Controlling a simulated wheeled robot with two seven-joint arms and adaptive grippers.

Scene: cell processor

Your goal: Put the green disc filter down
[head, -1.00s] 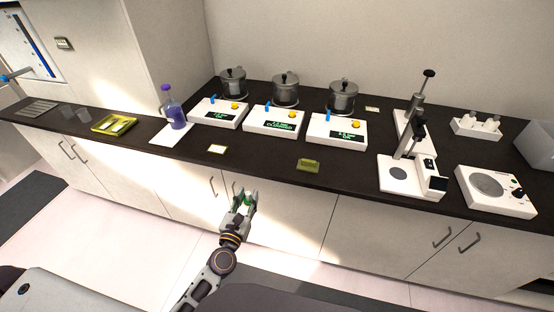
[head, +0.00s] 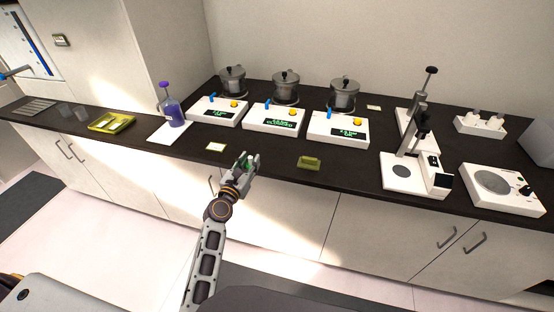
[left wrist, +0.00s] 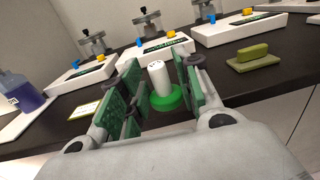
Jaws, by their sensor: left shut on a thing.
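My left gripper (head: 246,165) is at the front edge of the dark counter (head: 270,152), between a small white-and-yellow card and an olive-green block. It is shut on the green disc filter (left wrist: 166,102), which shows in the left wrist view as a green disc with a white cylinder standing on it, between the two green-padded fingers. In the head view only a bit of green shows between the fingers. I cannot tell whether the filter touches the counter. My right gripper is not in view.
The card (head: 216,147) lies left of the gripper and the olive block (head: 309,163) right of it. White devices (head: 272,120) with metal pots stand behind. A purple bottle (head: 173,112) and yellow tray (head: 112,122) are farther left, a press stand (head: 403,172) to the right.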

